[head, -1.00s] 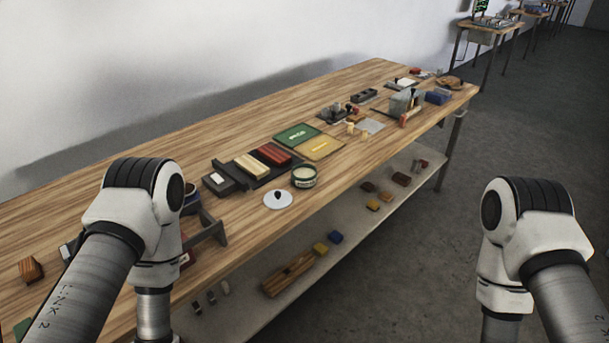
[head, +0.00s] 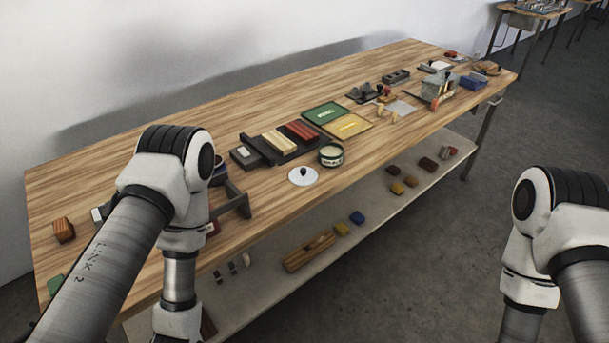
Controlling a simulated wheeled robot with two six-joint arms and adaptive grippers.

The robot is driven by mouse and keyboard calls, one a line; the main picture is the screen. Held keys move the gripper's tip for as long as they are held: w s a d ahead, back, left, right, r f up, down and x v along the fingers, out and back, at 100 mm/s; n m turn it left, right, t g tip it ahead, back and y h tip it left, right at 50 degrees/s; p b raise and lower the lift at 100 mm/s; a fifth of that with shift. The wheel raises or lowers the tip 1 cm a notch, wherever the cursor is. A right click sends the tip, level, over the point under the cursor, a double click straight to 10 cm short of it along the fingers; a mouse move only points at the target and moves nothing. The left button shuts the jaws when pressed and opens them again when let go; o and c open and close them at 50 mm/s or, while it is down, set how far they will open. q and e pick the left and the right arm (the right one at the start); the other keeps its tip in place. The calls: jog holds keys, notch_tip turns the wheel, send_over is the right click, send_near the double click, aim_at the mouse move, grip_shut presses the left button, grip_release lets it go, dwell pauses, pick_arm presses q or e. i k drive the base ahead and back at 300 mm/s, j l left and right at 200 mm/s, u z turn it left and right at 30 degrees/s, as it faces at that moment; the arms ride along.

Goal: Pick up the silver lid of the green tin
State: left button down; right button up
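The silver lid (head: 303,176) lies flat on the wooden table near its front edge, a pale round disc with a dark knob on top. The green tin (head: 331,155) stands open just to the right and behind the lid, with cream contents showing. The lid is off the tin and apart from it. Neither gripper shows in the head view; only my arm links are seen, the left one at the left over the table's front edge and the right one at the far right over the floor.
A dark tray with cream and red blocks (head: 302,132) lies behind the tin. A dark bracket (head: 236,199) stands left of the lid. A lower shelf (head: 290,235) holds small blocks.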

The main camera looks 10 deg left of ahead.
aim_at(301, 176)
jog(key=i+l+u, duration=0.1)
jog(key=u, duration=0.65)
jog(key=i+l+u, duration=0.3)
jog(key=l, duration=0.4)
jog(key=l+u, duration=0.35)
jog(key=l, duration=0.35)
jog(key=i+l+u, duration=0.1)
jog(key=l+u, duration=0.2)
jog(key=l, duration=0.45)
